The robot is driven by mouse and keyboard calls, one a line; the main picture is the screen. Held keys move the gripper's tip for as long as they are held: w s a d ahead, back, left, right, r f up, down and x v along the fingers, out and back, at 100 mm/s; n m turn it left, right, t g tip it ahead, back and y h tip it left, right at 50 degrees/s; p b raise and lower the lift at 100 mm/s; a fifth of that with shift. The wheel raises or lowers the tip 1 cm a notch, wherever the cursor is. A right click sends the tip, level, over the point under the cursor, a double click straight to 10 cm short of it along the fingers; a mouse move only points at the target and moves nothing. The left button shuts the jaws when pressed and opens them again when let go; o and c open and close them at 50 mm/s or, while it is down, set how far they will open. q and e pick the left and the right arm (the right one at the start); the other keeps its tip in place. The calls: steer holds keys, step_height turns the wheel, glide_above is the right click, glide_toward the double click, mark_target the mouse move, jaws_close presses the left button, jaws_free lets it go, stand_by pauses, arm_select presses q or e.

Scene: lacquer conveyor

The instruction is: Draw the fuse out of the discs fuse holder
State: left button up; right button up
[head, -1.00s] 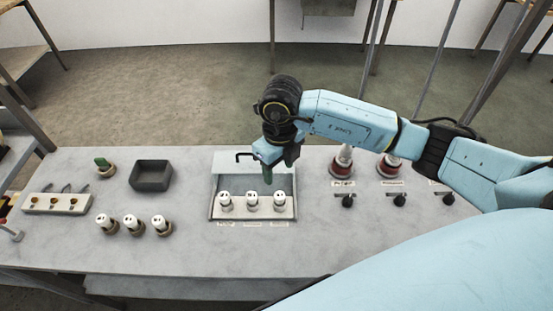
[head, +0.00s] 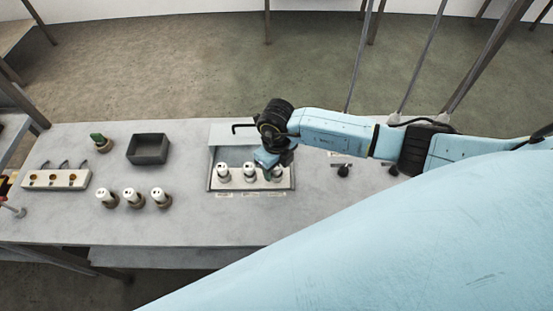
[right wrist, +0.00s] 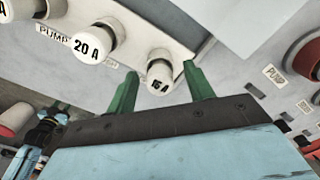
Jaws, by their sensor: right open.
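Three white-capped fuses stand in a row on a pale block in the open fuse box (head: 209,170): left fuse (head: 223,171), middle fuse (head: 250,170) and right fuse (head: 277,174), partly hidden by my gripper. My right gripper (head: 269,172) is low over the right end of the row. In the right wrist view its green fingers (right wrist: 160,78) are apart, one on each side of the 16 A fuse (right wrist: 159,72), with gaps visible. The 20 A fuse (right wrist: 93,46) is beside it. I cannot read which holder is labelled discs. My left gripper is not in view.
Three loose-standing fuses (head: 133,197) are left of the box. A dark empty tray (head: 148,149), a green-topped piece (head: 98,140) and a pale strip with brown knobs (head: 55,180) lie farther left. Black switches (head: 343,171) are to the right. The front bench is clear.

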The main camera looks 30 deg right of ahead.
jaws_close()
steer(key=shift+r+p, duration=2.45)
steer(key=shift+r, duration=0.55)
steer(key=shift+r+p, duration=0.7)
steer(key=shift+r, duration=0.15)
steer(key=shift+r+p, duration=0.35)
steer(key=shift+r, duration=0.3)
